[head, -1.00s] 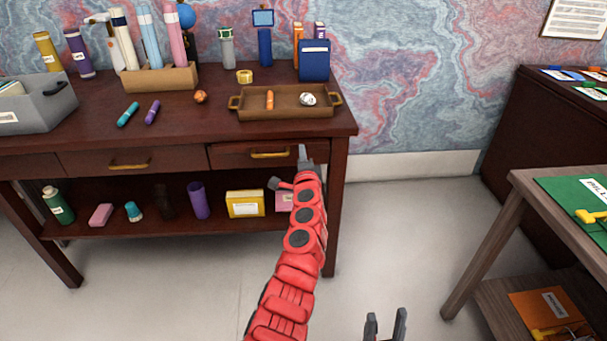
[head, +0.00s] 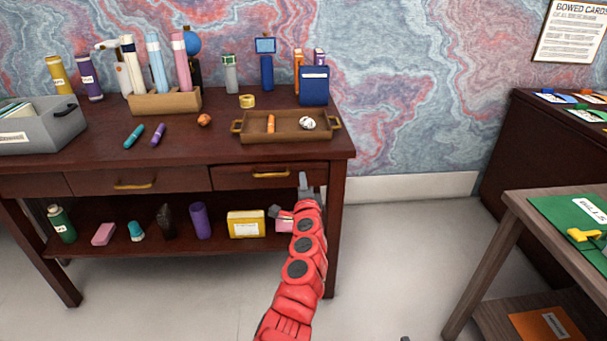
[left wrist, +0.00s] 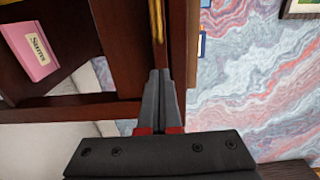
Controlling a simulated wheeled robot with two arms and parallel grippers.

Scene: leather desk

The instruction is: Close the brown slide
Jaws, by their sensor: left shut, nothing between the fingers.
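The brown slide appears to be the right drawer (head: 232,177) under the dark desk top, with a brass handle (head: 271,173). Its front looks about in line with the desk front; I cannot tell whether a small gap remains. My left gripper (head: 304,180) is shut and empty at the right end of the drawer front. In the left wrist view, its closed fingers (left wrist: 160,95) lie close against brown wood beside the brass handle (left wrist: 157,20); contact is unclear. Only a tip of my right gripper (head: 405,338) shows at the bottom edge.
A second drawer (head: 95,182) is to the left. A tray (head: 285,137), pens and a grey box (head: 40,128) stand on the desk top. The lower shelf holds a yellow box (head: 246,224) and several other items. A grey-brown table (head: 515,203) stands at right, with clear floor between.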

